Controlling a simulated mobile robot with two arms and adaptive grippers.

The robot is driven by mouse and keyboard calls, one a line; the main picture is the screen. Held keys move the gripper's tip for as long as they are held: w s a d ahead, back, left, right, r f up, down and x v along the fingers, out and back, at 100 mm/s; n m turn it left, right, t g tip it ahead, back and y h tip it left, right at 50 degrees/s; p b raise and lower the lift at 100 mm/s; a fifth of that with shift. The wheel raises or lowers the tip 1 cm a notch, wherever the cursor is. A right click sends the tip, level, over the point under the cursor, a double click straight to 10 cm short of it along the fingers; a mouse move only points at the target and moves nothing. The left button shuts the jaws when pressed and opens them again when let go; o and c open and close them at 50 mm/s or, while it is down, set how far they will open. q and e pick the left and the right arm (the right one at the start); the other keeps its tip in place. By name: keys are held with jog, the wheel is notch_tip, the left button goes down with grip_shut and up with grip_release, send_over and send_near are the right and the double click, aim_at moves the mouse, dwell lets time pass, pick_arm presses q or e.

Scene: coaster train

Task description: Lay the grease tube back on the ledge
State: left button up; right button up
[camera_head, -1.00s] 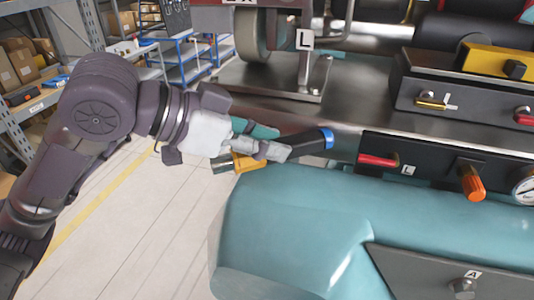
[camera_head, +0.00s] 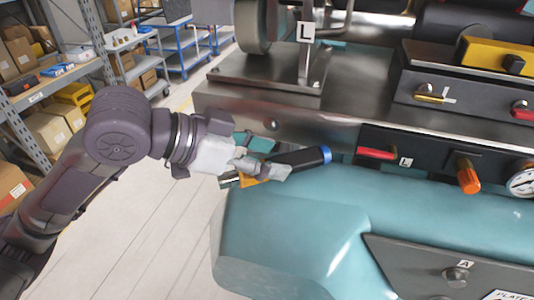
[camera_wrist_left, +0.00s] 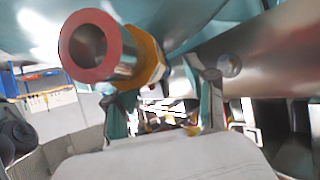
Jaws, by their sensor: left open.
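The grease tube (camera_head: 299,160) has a black body with a blue end, an orange band and a metal end. It lies slightly tilted along the gap between the steel side and the teal housing (camera_head: 300,215), whose top is the ledge-like surface here. My left gripper (camera_head: 268,160) is open around the tube's middle, with its fingers partly covering it. In the left wrist view the tube's red-rimmed hollow end and yellow-orange collar (camera_wrist_left: 150,60) show large, above the open fingers. Whether the tube rests fully on the surface cannot be told. My right gripper is out of view.
A dark panel with a red handle (camera_head: 377,153) and an orange knob (camera_head: 468,176) stands right of the tube. A steel bracket (camera_head: 270,85) rises above it. Shelves with boxes (camera_head: 45,125) stand at the left; the floor (camera_head: 130,240) between is clear.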

pick_arm(q)
jog(key=shift+a+r, duration=0.1)
jog(key=b+v, duration=0.3)
jog(key=v, duration=0.9)
jog(key=shift+b, duration=0.35)
